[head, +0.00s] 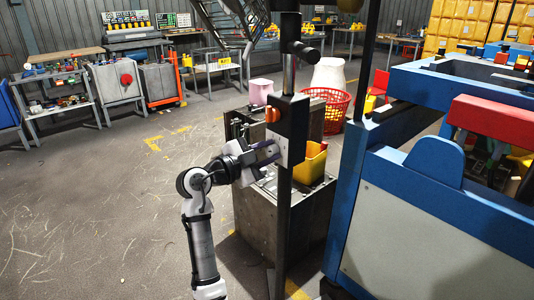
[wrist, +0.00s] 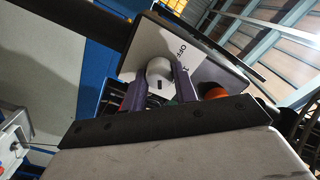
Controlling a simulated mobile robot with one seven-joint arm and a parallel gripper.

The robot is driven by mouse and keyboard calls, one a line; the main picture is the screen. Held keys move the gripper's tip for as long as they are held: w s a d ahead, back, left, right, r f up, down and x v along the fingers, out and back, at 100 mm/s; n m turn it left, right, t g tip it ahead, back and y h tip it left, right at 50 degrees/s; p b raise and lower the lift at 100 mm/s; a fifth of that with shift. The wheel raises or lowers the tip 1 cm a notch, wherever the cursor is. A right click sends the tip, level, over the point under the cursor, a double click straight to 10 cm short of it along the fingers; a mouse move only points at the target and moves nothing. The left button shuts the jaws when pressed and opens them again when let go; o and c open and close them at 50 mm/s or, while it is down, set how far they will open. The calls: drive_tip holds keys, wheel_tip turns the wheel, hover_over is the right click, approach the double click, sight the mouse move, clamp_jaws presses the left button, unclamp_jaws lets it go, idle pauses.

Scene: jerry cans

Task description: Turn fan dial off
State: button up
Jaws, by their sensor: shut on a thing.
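The fan dial (wrist: 159,70) is a small pale round knob with a dark mark, on a white plate (wrist: 200,62) lettered "OFF" and "1". In the wrist view my gripper (wrist: 160,78) has one purple finger on each side of the dial and is shut on it. The dial's exact setting cannot be read. In the head view my gripper (head: 276,153) reaches the white plate (head: 283,150) on a dark upright post (head: 291,190). The dial is hidden there by my gripper.
An orange knob (head: 272,115) sits on the post just above my gripper; it also shows in the wrist view (wrist: 217,94). A grey cabinet (head: 255,215) with a yellow bin (head: 311,165) stands behind the post. A blue machine (head: 400,210) is at right. The floor at left is clear.

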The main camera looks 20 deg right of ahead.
drive_tip(key=n, duration=0.6)
drive_tip(key=shift+n, duration=0.4)
drive_tip(key=n+p, duration=0.2)
drive_tip(key=n, duration=0.4)
drive_tip(key=shift+w+n+p, duration=0.1)
drive_tip(key=shift+n+p, duration=0.2)
drive_tip(key=shift+p, duration=0.1)
drive_tip(key=n+p, duration=0.4)
drive_tip(key=n, duration=0.2)
drive_tip(key=shift+a+r, duration=0.1)
drive_tip(key=n+p, duration=0.4)
drive_tip(key=n, duration=0.1)
drive_tip(key=shift+f+n+p, duration=0.2)
drive_tip(key=shift+n+p, duration=0.5)
drive_tip(key=shift+p, duration=0.1)
drive_tip(key=o, duration=1)
drive_tip(key=shift+c, duration=0.2)
